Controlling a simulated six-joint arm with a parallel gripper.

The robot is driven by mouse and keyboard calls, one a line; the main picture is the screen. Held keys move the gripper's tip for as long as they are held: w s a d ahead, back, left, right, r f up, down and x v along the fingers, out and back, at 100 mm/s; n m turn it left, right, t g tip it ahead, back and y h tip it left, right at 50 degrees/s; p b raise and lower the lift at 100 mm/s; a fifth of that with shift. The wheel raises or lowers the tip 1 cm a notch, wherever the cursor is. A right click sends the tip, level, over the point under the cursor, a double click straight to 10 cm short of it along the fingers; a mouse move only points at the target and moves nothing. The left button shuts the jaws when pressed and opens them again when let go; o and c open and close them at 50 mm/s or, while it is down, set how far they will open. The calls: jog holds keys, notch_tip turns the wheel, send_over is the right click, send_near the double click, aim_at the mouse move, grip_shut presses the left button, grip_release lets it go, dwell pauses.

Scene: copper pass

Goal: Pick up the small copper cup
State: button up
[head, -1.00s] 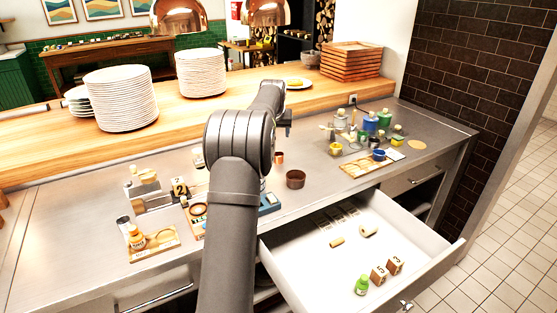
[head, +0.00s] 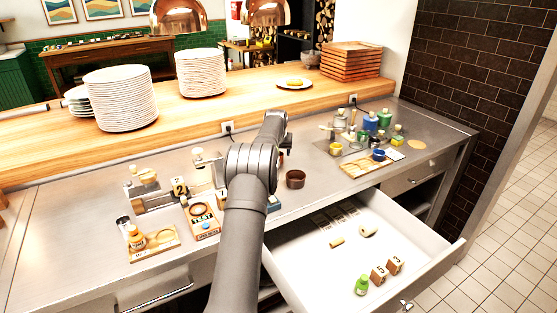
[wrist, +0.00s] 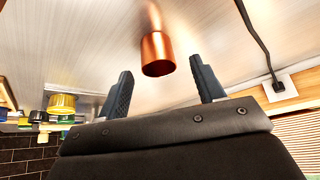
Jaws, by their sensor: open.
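The small copper cup (wrist: 157,52) shows clearly in the wrist view, on the brushed steel counter (wrist: 80,50). It lies just beyond my fingertips, in line with the gap between them and not touched by either finger. My gripper (wrist: 163,82) is open and empty, one dark finger on each side of the gap.
An open white drawer (head: 310,262) juts out at the front right. Bottles and jars (head: 370,122) stand to the right, a wooden ledge (head: 190,115) behind. A wall socket with a cord (head: 227,128) is behind left.

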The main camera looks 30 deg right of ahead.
jog(key=shift+x, duration=1.45)
jog(key=c, duration=1)
jog(key=shift+r, duration=0.1)
jog(key=shift+c, duration=0.2)
